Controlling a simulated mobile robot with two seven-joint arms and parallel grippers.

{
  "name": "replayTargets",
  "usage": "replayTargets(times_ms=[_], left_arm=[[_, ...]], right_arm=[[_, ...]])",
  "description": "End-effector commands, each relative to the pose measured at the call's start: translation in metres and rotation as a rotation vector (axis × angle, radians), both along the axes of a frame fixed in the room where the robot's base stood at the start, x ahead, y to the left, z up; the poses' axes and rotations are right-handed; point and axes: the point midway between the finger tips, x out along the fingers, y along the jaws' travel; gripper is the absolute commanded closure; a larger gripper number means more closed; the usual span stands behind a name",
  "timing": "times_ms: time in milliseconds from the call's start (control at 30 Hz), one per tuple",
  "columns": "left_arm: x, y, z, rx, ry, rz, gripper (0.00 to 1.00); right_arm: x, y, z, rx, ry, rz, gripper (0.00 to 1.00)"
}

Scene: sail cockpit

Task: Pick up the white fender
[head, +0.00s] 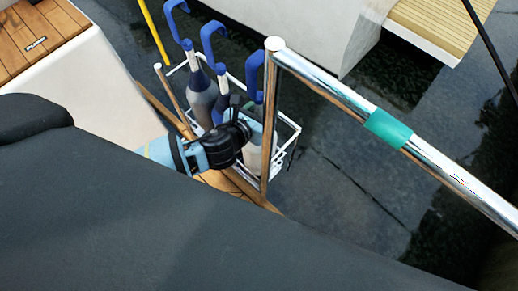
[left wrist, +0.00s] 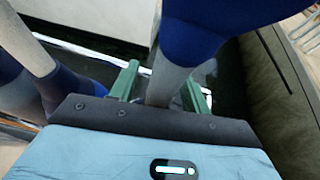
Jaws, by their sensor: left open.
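The white fender (head: 252,159) stands at the right end of a white wire rack, with a blue top and blue hook. My arm and a steel post hide part of it. In the left wrist view its pale body (left wrist: 165,82) with the blue end lies between the two green fingers. My left gripper (head: 247,122) is open around it; the left wrist view shows both fingertips (left wrist: 162,88), one on each side. I cannot tell whether they touch it. My right gripper is not in view.
Darker grey fenders with blue hooks (head: 200,97) stand close by on the left in the rack (head: 290,135). A steel rail (head: 340,95) with green tape runs right from the post (head: 268,120). A yellow pole (head: 153,32) stands behind. Dark water lies beyond.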

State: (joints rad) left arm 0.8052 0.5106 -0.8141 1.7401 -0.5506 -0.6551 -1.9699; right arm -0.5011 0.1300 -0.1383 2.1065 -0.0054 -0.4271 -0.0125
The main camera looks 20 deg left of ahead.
Motion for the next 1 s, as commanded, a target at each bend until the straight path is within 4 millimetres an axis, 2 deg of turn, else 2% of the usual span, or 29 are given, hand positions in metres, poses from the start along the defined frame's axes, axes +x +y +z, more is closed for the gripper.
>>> replayTargets(times_ms=[67, 400, 867, 1000], left_arm=[[0.0, 0.0, 0.0, 0.0, 0.0, 0.0, 0.56], [0.0, 0.0, 0.0, 0.0, -0.001, 0.0, 1.0], [0.001, 0.0, 0.003, -0.001, -0.005, -0.001, 1.0], [0.001, 0.0, 0.013, -0.002, -0.008, -0.001, 1.0]], right_arm=[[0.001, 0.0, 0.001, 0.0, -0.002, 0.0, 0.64], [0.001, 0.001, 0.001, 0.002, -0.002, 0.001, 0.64], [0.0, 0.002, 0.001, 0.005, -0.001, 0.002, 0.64], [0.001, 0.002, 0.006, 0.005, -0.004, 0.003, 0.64]])
